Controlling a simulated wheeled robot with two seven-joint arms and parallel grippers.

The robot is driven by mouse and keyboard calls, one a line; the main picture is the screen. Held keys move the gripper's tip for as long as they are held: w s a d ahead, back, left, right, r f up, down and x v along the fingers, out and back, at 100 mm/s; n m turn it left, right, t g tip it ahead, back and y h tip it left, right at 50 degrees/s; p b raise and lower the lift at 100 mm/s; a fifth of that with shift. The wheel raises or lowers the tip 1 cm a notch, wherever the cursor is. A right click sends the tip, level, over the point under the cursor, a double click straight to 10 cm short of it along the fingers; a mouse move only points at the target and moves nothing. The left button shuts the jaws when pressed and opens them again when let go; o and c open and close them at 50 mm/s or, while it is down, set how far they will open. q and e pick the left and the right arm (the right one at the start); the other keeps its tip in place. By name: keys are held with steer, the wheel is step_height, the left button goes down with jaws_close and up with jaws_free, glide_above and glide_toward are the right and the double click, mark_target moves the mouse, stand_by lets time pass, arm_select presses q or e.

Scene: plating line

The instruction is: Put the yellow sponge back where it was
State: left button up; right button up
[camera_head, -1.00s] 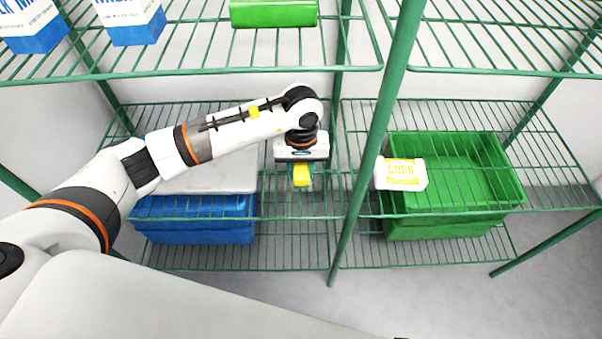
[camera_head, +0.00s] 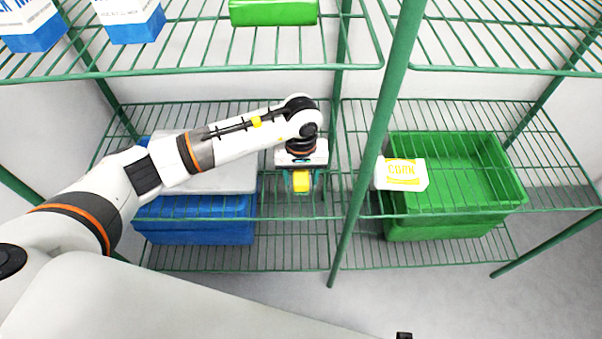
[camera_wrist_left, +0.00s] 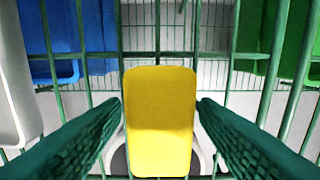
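The yellow sponge (camera_head: 301,181) is between the fingers of my left gripper (camera_head: 301,183), above the lower wire shelf (camera_head: 290,245). In the left wrist view the sponge (camera_wrist_left: 160,120) fills the centre, with a dark green finger close along each side. The left gripper (camera_wrist_left: 159,104) looks shut on it at the fingertips. The sponge's underside and any contact with the wires are hidden.
A blue crate (camera_head: 195,230) with a light grey lid is to the left. A green crate (camera_head: 455,225) is to the right, near a white and yellow carton (camera_head: 401,174). A green post (camera_head: 375,150) stands just right of the gripper. Cartons (camera_head: 130,22) stand on the upper shelf.

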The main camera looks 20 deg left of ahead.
mark_target(301, 174)
arm_select(q)
steer(key=shift+r, duration=0.15)
step_height(301, 174, up, 12)
steer(key=shift+p, duration=0.4)
arm_select(e)
steer(key=shift+s+d+f, duration=0.2)
steer(key=shift+s+f, duration=0.85)
steer(key=shift+f, duration=0.2)
steer(key=shift+a, duration=0.1)
